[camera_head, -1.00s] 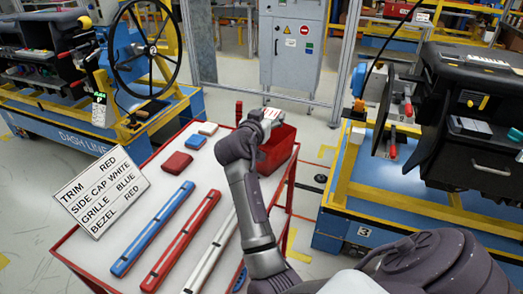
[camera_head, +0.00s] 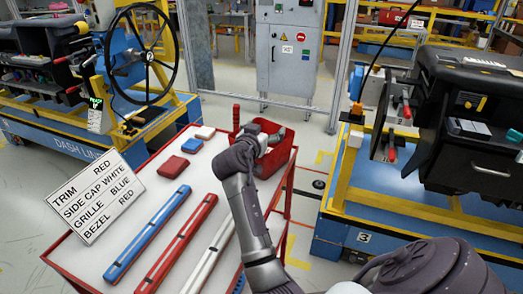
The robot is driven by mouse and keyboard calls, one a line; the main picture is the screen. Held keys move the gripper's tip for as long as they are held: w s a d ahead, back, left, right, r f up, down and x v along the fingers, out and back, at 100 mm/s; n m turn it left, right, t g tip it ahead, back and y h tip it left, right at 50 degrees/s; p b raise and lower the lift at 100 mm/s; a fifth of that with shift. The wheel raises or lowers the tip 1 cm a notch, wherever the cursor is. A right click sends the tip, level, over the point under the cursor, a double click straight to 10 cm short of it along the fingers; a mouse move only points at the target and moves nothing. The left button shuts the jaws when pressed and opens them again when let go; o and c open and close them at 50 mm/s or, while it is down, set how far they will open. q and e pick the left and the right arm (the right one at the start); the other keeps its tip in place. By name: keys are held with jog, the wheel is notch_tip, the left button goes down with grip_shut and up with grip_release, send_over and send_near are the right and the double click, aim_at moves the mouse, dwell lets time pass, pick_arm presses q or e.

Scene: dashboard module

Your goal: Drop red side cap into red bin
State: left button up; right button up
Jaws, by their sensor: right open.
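The red bin (camera_head: 278,157) stands at the right back corner of the table. My right gripper (camera_head: 275,138) is open over the bin, with its fingers at the bin's opening. I see nothing between its fingers, though the gripper and wrist hide part of the bin's inside. A red block (camera_head: 171,167) that looks like a cap lies on the table left of the bin. I cannot tell whether it is the side cap or whether another red part lies in the bin. My left gripper is not in view.
A blue block (camera_head: 192,146) and a white block (camera_head: 205,132) lie near the red one. Blue (camera_head: 147,235), red (camera_head: 178,242) and white (camera_head: 208,257) bars lie in front. A sign (camera_head: 95,195) stands at the table's left. A dashboard rig (camera_head: 470,120) stands right.

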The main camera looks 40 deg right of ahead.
notch_tip(320, 180, up, 10)
dwell(0.6)
dwell(0.4)
